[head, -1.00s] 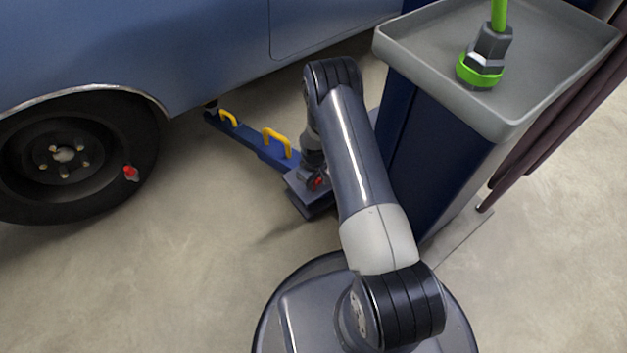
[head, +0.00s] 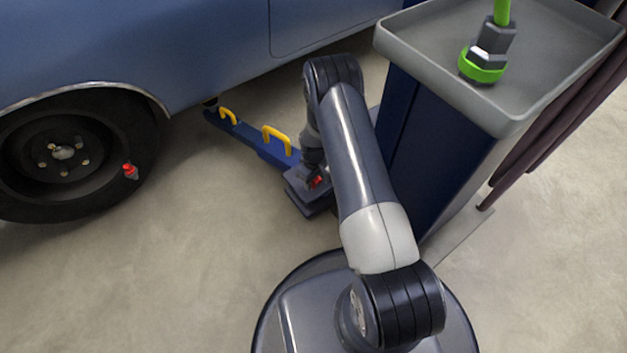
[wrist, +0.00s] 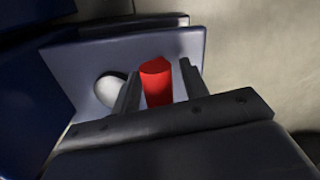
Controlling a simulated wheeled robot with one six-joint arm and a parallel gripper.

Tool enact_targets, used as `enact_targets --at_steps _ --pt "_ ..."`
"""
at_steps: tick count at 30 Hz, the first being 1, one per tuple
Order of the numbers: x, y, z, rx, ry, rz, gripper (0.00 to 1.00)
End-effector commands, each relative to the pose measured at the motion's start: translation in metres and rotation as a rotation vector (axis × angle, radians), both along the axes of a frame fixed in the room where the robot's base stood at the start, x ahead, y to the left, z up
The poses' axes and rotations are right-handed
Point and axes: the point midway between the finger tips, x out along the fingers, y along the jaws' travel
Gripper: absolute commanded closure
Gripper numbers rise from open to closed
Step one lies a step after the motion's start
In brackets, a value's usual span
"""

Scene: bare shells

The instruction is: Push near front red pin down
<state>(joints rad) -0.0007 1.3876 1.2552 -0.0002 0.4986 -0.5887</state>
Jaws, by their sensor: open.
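The red pin (wrist: 157,82) stands up from a dark bracket (wrist: 185,50) in the wrist view. In the head view the red pin (head: 317,181) shows as a small red spot at the near end of a blue lift arm (head: 272,153). My gripper (wrist: 157,85) is open, with one finger on each side of the pin and a small gap to its right. I cannot tell whether the left finger touches it. The pin's lower part is hidden behind my gripper body. In the head view my arm hides most of my gripper.
A blue car with a dark wheel (head: 62,155) stands at left. Yellow handles (head: 277,140) rise from the lift arm. A dark blue column (head: 430,150) with a grey tray (head: 545,50) stands close to my arm's right. The floor (head: 180,270) at front left is clear.

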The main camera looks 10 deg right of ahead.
Motion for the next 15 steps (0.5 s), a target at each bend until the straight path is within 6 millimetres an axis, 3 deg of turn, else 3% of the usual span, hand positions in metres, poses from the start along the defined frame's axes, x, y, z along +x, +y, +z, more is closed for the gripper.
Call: enact_targets --at_steps 9,15 --pt "0.001 0.000 0.068 0.000 -0.002 0.000 0.58" --pt "0.000 0.000 0.093 0.000 -0.001 0.001 0.58"
